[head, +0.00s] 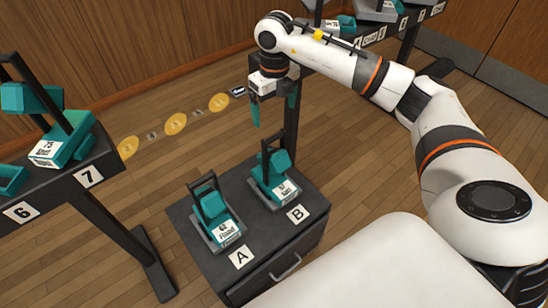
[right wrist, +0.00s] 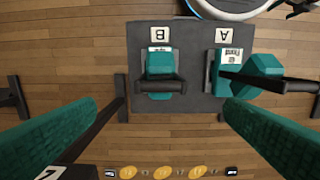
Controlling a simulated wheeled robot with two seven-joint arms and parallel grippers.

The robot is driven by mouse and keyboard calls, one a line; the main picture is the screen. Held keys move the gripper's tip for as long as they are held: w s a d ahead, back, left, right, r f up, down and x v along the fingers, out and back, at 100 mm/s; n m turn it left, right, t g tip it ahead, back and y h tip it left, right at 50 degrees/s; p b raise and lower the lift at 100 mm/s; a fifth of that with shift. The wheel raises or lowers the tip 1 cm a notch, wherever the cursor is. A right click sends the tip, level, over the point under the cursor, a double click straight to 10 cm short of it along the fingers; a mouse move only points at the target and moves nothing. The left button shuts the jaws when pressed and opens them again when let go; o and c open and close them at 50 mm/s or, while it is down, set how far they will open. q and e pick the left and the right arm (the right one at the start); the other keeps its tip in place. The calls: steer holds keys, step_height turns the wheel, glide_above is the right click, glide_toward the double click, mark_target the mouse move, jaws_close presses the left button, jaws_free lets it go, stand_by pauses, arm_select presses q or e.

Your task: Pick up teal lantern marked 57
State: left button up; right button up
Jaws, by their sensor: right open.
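The teal lantern at slot B (head: 275,175) stands upright on the dark cabinet with a black yoke handle on top. Its white label seems to read 57, but the print is small. In the right wrist view the lantern at B (right wrist: 160,66) lies beyond and between my fingers. My right gripper (head: 274,108) is open and empty, pointing down above and behind that lantern, apart from it. Its two teal fingers (right wrist: 162,106) are spread wide in the wrist view. My left gripper is not in view.
A second teal lantern (head: 214,213), label seemingly 62, stands at slot A beside it. The cabinet (head: 190,243) has a drawer handle in front. A dark rack (head: 70,190) with lanterns stands left, another far right. Floor discs (head: 176,124) lie behind.

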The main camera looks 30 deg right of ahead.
mark_target(274, 136)
step_height(274, 136, down, 7)
steer(key=shift+r+b, duration=0.15)
steer(key=shift+b, duration=0.15)
step_height(274, 136, down, 5)
steer(key=shift+r, duration=0.1)
jaws_close()
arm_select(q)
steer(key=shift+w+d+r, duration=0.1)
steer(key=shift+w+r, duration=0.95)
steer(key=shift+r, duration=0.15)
arm_select(e)
steer(key=shift+w, duration=0.1)
